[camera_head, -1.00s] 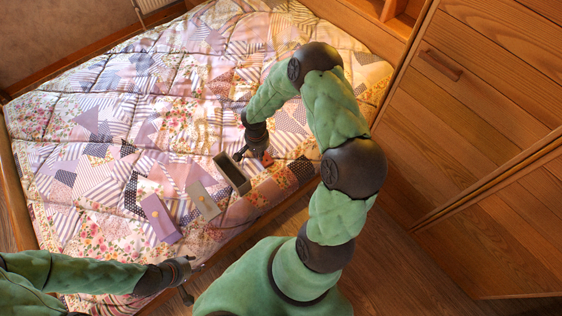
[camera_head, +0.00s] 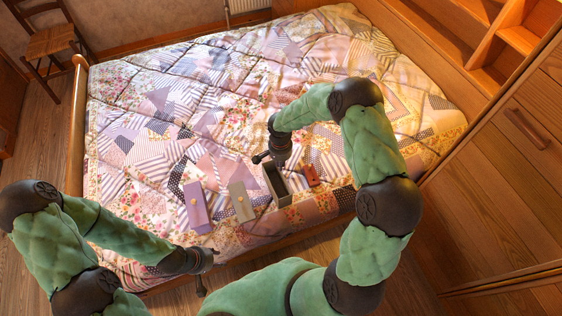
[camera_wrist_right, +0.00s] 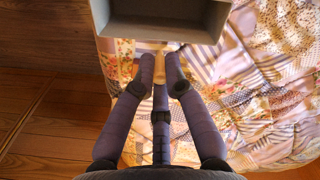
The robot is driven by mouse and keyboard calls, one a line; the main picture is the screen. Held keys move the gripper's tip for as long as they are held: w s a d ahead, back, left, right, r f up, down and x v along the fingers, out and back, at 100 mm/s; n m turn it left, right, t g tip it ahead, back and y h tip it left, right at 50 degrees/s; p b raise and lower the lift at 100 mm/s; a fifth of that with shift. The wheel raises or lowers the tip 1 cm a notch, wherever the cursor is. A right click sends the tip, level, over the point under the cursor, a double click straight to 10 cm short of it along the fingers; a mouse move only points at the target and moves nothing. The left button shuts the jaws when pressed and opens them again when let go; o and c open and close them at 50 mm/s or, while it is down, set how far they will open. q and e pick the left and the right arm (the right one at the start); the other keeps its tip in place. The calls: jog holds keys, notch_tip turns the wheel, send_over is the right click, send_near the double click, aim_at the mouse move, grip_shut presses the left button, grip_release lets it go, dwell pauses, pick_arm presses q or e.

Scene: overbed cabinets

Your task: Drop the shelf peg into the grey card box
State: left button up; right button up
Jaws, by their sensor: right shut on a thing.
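The open grey card box (camera_head: 284,200) stands on the near edge of the bed. It fills the top of the right wrist view (camera_wrist_right: 160,31), with a dark inside. My right gripper (camera_head: 261,158) is at the far end of the box in the head view. In the wrist view its fingers (camera_wrist_right: 161,72) are shut on a small pale wooden shelf peg (camera_wrist_right: 160,63), mostly hidden between the fingertips. The peg appears just short of the box wall; its height against the rim is unclear. My left gripper (camera_head: 208,270) is open and empty near the bed's front edge.
Left of the box lie a purple piece (camera_head: 197,212) and a grey-beige piece (camera_head: 240,203), each with a knob. A small red-brown block (camera_head: 311,175) lies to its right. The patchwork bed (camera_head: 200,110) is otherwise clear. Wooden cabinets (camera_head: 500,170) stand at the right.

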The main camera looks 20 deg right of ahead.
jog(key=shift+f+b, duration=0.35)
jog(key=shift+f, duration=0.75)
jog(key=o, duration=0.7)
jog(key=shift+o, duration=0.2)
notch_tip(320, 180, up, 12)
